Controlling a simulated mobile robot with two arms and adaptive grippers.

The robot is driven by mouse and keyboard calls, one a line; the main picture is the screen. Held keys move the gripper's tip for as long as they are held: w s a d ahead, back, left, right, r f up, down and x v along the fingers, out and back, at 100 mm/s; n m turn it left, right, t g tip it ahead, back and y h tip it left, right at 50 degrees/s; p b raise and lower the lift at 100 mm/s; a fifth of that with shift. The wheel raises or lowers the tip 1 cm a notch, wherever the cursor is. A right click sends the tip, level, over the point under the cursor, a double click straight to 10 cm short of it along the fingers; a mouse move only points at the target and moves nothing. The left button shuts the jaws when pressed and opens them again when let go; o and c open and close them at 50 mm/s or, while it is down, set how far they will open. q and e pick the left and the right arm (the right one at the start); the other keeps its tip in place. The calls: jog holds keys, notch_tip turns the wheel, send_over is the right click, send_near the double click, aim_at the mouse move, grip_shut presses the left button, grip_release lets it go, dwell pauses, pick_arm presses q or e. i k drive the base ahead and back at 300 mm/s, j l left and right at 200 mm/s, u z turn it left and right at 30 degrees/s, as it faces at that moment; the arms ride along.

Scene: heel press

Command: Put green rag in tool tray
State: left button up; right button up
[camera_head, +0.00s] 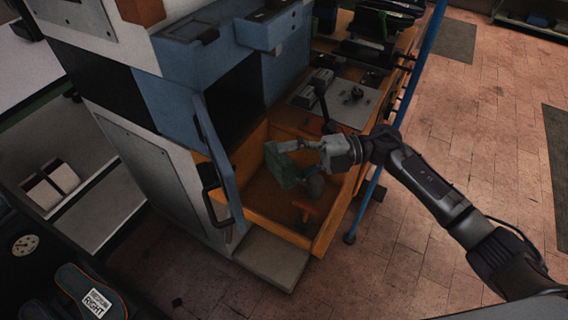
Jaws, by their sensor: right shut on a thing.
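The dark green rag (281,168) hangs from my right gripper (294,147), which is shut on it. The gripper comes in from the right, over the open orange tray (247,209) at the front of the blue machine. The rag appears in front of the tray's inside; I cannot tell whether it touches the floor of the tray. My arm and the rag hide part of the tray. My left gripper is not in view.
An orange-handled item (305,209) lies in the tray. A blue door (218,166) with a black handle stands open at its left. A blue pole (379,172) stands at the right. A grey step (270,260) lies in front. The tiled floor at right is mostly clear.

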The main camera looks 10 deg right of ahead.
aim_at(267, 196)
jog(key=i+l+u, duration=0.1)
jog(key=l+u, duration=0.9)
jog(key=u, duration=0.15)
